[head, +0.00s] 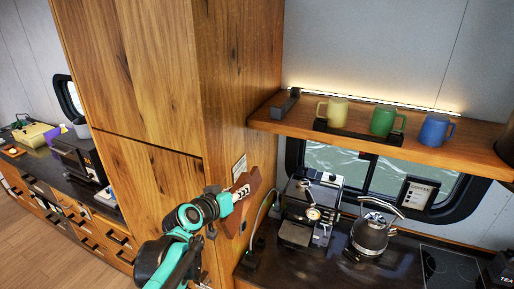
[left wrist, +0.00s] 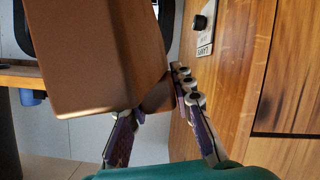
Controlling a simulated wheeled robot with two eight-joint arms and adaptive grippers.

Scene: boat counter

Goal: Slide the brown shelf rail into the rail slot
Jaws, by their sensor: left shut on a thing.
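The brown shelf rail (head: 250,195) is held by my left gripper (head: 238,196), close to the side of the tall wooden cabinet and below the left end of the shelf. In the left wrist view, the rail (left wrist: 95,60) fills the upper left, with its lower end at the fingers of my left gripper (left wrist: 160,110). The gripper is shut on it. On the wooden shelf, a black bracket (head: 286,102) sits at the left end and a low black rail piece (head: 355,134) lies along the front edge. I cannot tell which of these forms the rail slot. My right gripper is not in view.
The wooden shelf (head: 465,155) carries yellow (head: 337,110), green (head: 382,122) and blue (head: 433,130) mugs. Below it, a coffee machine (head: 308,212) and kettle (head: 370,235) stand on the dark counter. The tall cabinet (head: 225,90) is close beside my left gripper.

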